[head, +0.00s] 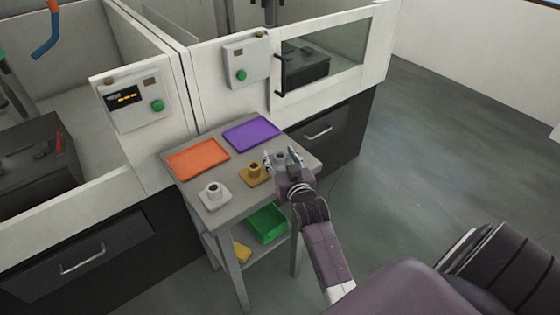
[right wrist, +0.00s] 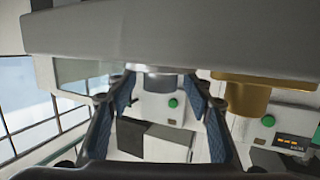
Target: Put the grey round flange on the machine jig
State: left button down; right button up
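The grey round flange (head: 279,159) is on the small grey table near its right edge, partly hidden by my right gripper (head: 283,157). In the right wrist view the grey flange (right wrist: 158,83) shows between the two fingers of the right gripper (right wrist: 160,90), with gaps at its sides, so the gripper looks open around it. My left gripper is not in view. A dark block (head: 35,155) sits inside the left machine, and a dark box (head: 305,62) shows behind the right machine's window. I cannot tell which holds the jig.
A gold flange (head: 254,174) stands close left of the gripper, and a white square-based flange (head: 213,197) further left. An orange tray (head: 197,158) and a purple tray (head: 251,133) lie behind. A green bin (head: 267,224) is on the lower shelf. Floor at right is clear.

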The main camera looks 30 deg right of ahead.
grip_shut()
